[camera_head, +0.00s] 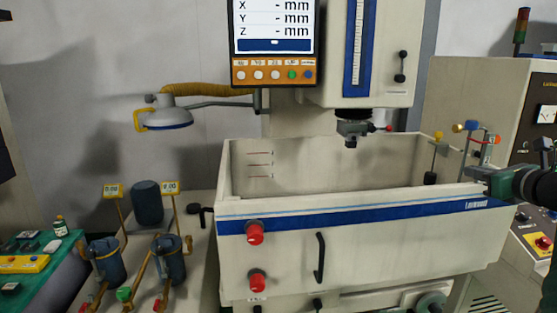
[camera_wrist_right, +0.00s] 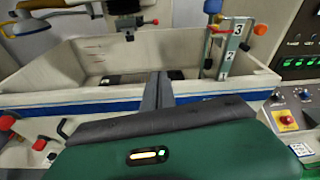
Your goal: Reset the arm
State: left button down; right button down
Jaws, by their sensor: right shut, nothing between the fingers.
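My right arm (camera_head: 535,187) comes in from the right edge in the head view, dark with a green section. Its gripper (camera_head: 486,184) is at the right end of the white tank's front wall, close to the rim; contact cannot be told. In the right wrist view the two grey fingers (camera_wrist_right: 158,88) are together and empty, pointing towards the tank's inside. My left gripper is in neither view.
The open tank (camera_head: 375,250) has red knobs (camera_head: 255,234) and a dark handle on its front. The machine head (camera_head: 354,128) hangs above it. Coloured-knob levers (camera_head: 466,130) stand at its right. A control cabinet (camera_wrist_right: 298,65) stands at right. Filters (camera_head: 105,262) stand at left.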

jog(key=s+a+f+m+g+h, duration=0.2)
jog(key=a+f+m, duration=0.4)
jog(key=f+m, duration=0.75)
jog(key=s+a+f+m+g+h, duration=0.1)
jog(key=s+a+f+m+h, duration=0.15)
jog(key=a+f+m, duration=0.75)
jog(key=s+a+f+m+g+y, duration=0.2)
jog(key=s+a+f+m+g, duration=0.3)
jog(key=s+f, duration=0.5)
jog(key=s+a+f+m+g+y, duration=0.1)
jog(key=s+a+f+m+g, duration=0.3)
jog(key=s+a+f+m, duration=0.5)
jog(key=s+f+m, duration=0.1)
jog(key=s+f, duration=0.1)
jog(key=s, duration=0.5)
jog(key=shift+s+a+f+g+y, duration=0.25)
jog(key=shift+s+g+y, duration=0.1)
jog(key=shift+s+g, duration=0.05)
